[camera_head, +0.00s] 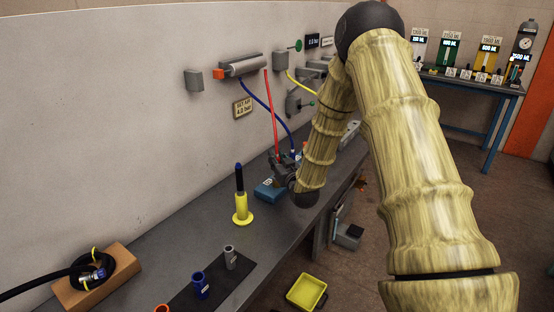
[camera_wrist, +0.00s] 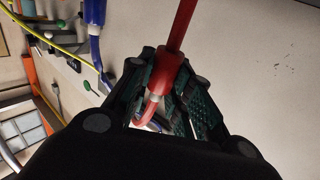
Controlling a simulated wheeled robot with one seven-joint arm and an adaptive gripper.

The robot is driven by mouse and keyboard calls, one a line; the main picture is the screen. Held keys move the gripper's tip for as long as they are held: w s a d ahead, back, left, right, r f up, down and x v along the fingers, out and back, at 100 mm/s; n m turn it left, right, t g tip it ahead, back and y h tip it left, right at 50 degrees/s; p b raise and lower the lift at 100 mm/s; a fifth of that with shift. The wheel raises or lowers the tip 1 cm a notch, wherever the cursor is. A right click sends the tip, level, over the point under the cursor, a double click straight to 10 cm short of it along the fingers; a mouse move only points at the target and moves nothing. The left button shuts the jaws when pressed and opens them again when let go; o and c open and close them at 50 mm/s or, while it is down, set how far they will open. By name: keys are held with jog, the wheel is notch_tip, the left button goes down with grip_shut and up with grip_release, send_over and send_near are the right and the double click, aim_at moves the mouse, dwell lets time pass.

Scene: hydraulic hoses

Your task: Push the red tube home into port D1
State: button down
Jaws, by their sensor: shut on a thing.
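The red tube (camera_head: 272,110) runs from the wall-mounted cylinder down to my gripper (camera_head: 282,165) above the bench. In the wrist view, my gripper (camera_wrist: 167,78) is shut on the tube's thicker red end fitting (camera_wrist: 166,66). The red tube also shows leaving the top of that view (camera_wrist: 183,24). A bent red piece with a pale collar (camera_wrist: 151,106) shows between the fingers. A blue block (camera_head: 268,190) with a small label sits on the bench just beside the gripper. Port D1 cannot be made out; the labels are too small and the gripper hides part of the area.
A blue hose (camera_head: 262,105) hangs close behind the red tube, and a yellow hose (camera_head: 298,83) is further right. A yellow-based stand (camera_head: 241,205) with a dark blue top stands left of the gripper. The bench (camera_head: 175,240) is clear between the stand and the coiled black hose (camera_head: 92,275).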

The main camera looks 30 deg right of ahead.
jog(key=shift+f+b, duration=1)
jog(key=shift+f, duration=0.5)
jog(key=c, duration=1.2)
grip_release()
jog(key=shift+c, duration=0.2)
jog(key=s+a, duration=0.2)
jog(key=s, duration=0.9)
jog(key=shift+s+a, duration=0.15)
jog(key=shift+s, duration=0.25)
